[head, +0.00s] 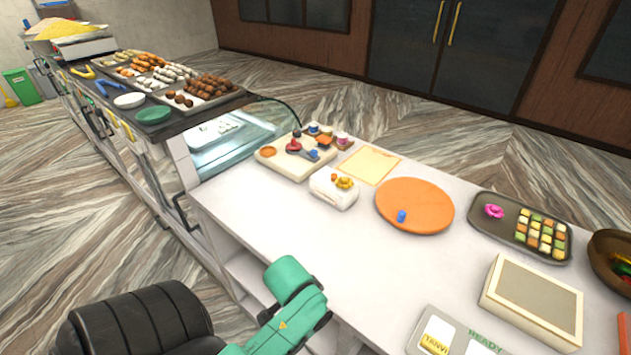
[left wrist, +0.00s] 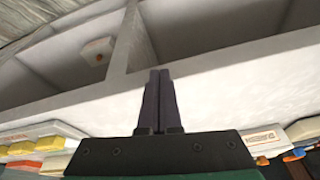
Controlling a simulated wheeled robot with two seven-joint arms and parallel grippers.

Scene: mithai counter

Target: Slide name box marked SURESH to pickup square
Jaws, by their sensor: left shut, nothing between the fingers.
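No box that I can read as SURESH shows. At the bottom edge of the head view a small white-and-gold box (head: 437,337) with a partly legible name stands on a pale plate marked READY (head: 485,341). A flat cream square with an orange border (head: 370,165) lies on the counter; I cannot tell which is the pickup square. In the left wrist view a white box with an unreadable label (left wrist: 262,138) lies at right, and more boxes (left wrist: 45,135) at left. My left gripper (left wrist: 158,72) is shut and empty by the counter's shelving. My right gripper is not in view.
The white counter (head: 310,235) carries an orange disc (head: 415,220) with a blue piece, a dark tray of sweets (head: 480,222), a beige-topped box (head: 532,297), a white packet (head: 333,195) and a stamp board (head: 283,170). Open shelf compartments (left wrist: 60,65) lie below the counter top.

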